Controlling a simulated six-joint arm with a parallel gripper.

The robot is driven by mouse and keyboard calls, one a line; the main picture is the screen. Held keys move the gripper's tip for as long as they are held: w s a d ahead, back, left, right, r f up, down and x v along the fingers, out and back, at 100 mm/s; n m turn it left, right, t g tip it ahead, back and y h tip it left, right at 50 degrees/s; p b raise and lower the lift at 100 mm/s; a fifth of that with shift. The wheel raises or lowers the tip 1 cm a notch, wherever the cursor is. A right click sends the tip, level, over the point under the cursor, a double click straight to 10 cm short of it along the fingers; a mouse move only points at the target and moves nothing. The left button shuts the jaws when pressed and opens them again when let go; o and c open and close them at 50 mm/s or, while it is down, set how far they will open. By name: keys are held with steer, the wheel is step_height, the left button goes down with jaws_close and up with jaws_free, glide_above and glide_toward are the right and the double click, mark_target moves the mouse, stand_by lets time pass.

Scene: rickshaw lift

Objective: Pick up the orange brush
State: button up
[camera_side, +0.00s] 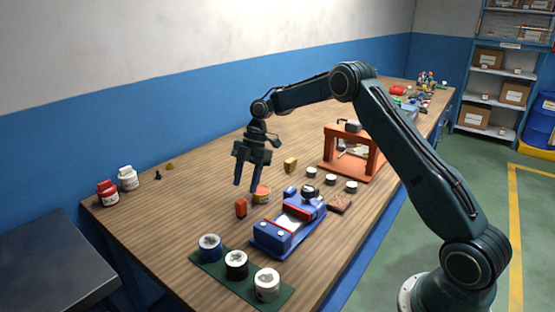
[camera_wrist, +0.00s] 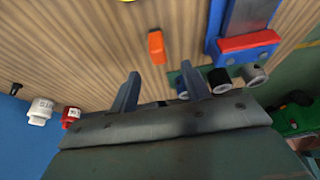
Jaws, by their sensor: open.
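The orange brush (camera_side: 240,207) appears as a small orange block on the wooden bench, left of the blue and red vise-like device. In the wrist view the orange brush (camera_wrist: 156,48) lies just beyond the fingertips, near the middle between them, with bare wood around it. My gripper (camera_side: 247,187) points down above the bench near the brush, its two fingers apart and empty. The open fingers also show in the wrist view (camera_wrist: 160,71), and they appear apart from the brush.
The blue device (camera_side: 286,227) stands close to the right of the brush. Several cans stand on a green mat (camera_side: 213,271) at the front. Red (camera_side: 107,194) and white (camera_side: 128,178) bottles stand at the left. Bench left of the brush is clear.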

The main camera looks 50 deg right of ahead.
mark_target(241, 201)
steer(key=shift+x, duration=1.8)
steer(key=shift+f, duration=0.1)
steer(key=shift+x, duration=2.5)
steer(key=shift+w+d, duration=0.1)
jaws_close()
steer(key=shift+r, duration=5)
